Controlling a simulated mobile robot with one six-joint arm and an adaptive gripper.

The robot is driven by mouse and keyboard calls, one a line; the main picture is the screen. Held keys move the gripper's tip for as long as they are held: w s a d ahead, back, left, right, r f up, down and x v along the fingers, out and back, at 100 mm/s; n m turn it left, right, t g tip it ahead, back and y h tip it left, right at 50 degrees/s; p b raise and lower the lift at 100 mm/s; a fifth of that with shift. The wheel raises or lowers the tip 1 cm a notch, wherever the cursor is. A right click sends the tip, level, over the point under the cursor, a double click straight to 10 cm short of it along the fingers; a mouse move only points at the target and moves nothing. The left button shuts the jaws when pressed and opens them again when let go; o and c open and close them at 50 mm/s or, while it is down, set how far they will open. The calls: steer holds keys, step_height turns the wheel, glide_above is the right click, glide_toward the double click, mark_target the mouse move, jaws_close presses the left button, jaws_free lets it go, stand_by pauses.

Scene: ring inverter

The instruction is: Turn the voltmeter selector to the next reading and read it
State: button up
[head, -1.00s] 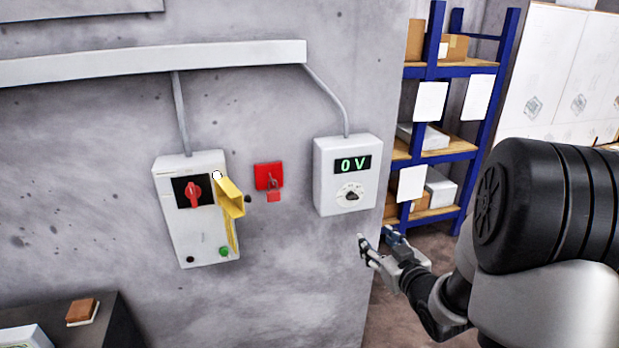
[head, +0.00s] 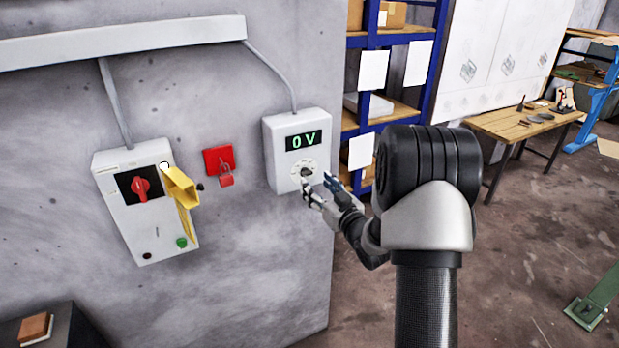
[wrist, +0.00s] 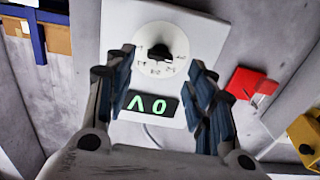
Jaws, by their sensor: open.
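The voltmeter (head: 277,160) is a white box on the grey wall, its green display (head: 303,140) reading 0 V. Its selector (head: 306,172) is a dark knob on a round white dial below the display, partly behind my fingers in the head view. My gripper (head: 318,187) is open in front of the dial. In the wrist view the picture is upside down; the selector (wrist: 159,53) shows beyond the fingertips of my gripper (wrist: 160,76), with nothing between them. The marks around the dial are too small to read.
Left of the voltmeter are a red padlock on a red plate (head: 218,157) and a white switch box (head: 155,235) with a red rotary knob and a yellow piece jutting out. Blue shelving (head: 434,60) stands right of the wall's edge.

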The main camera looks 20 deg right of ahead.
mark_target(308, 175)
steer(key=shift+w+a, duration=0.1)
steer(key=shift+w, duration=2.65)
steer(key=shift+c, duration=0.4)
steer(key=c, duration=1)
steer(key=m+b, duration=0.1)
steer(key=m, duration=0.3)
steer(key=shift+m, duration=0.3)
steer(key=m, duration=0.4)
